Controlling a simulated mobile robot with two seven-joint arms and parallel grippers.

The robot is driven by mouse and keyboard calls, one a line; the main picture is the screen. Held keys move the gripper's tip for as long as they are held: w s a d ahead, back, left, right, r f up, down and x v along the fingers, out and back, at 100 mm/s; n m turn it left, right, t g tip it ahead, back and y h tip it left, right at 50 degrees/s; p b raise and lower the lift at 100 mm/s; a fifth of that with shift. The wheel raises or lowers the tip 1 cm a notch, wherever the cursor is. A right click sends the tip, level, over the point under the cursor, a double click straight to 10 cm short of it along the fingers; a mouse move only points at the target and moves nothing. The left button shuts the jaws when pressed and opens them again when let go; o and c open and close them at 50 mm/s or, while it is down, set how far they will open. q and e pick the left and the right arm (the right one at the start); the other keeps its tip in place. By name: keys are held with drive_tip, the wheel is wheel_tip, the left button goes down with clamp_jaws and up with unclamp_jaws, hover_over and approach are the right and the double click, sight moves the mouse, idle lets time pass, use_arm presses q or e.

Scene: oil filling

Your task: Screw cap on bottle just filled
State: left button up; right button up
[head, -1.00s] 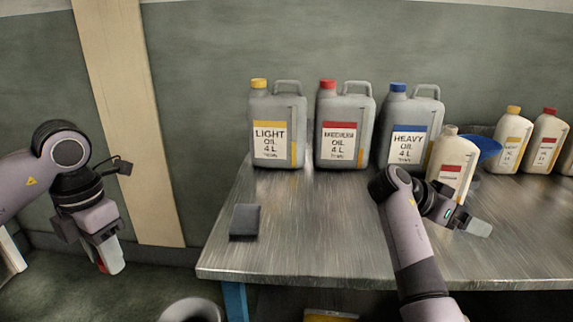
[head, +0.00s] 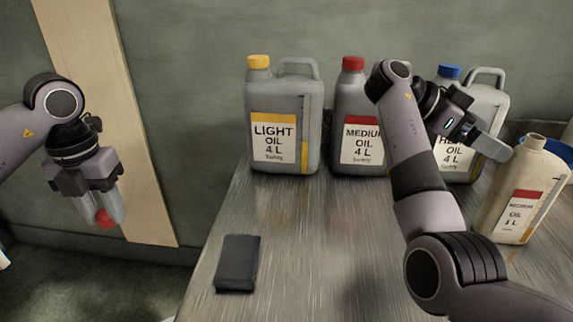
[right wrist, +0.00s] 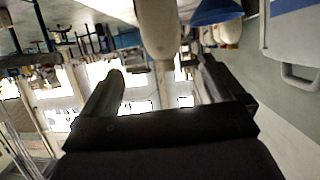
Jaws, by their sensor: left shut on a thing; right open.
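The white medium oil bottle (head: 513,205) stands upright on the bench at the right of the head view, with its neck (head: 534,143) uncapped. My left gripper (head: 106,214) is shut on a red cap (head: 104,219) and holds it pointing down, off the bench's left side and far from the bottle. My right gripper (head: 499,153) is open and empty beside the bottle's upper part, left of its neck. In the right wrist view the bottle (right wrist: 159,28) appears ahead, beyond the two parted fingers (right wrist: 160,88).
Grey light (head: 285,100), medium (head: 350,100) and heavy (head: 490,100) oil cans stand along the back; my right arm partly covers two. A blue funnel (head: 560,150) is behind the bottle. A dark block (head: 237,263) lies on the bench (head: 300,230), whose front left is otherwise clear.

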sight(517, 153)
drive_tip(key=shift+s+r, duration=0.1)
drive_tip(key=shift+s, duration=0.05)
use_arm(q)
drive_tip(key=shift+r, duration=0.25)
use_arm(e)
drive_tip(key=x, duration=0.6)
drive_tip(key=shift+d, duration=0.4)
use_arm(q)
drive_tip(key=shift+r+p, duration=0.25)
drive_tip(key=shift+p, duration=0.2)
use_arm(e)
drive_tip(key=shift+w+f+x, duration=0.15)
drive_tip(key=shift+f+x, duration=0.05)
drive_tip(key=shift+x, duration=1.15)
drive_tip(key=shift+w+f+x, duration=0.1)
drive_tip(key=shift+f+x, duration=0.05)
drive_tip(key=shift+x, duration=1.2)
drive_tip(key=shift+c, duration=0.4)
drive_tip(key=c, duration=1.7)
drive_tip(key=shift+o, duration=0.2)
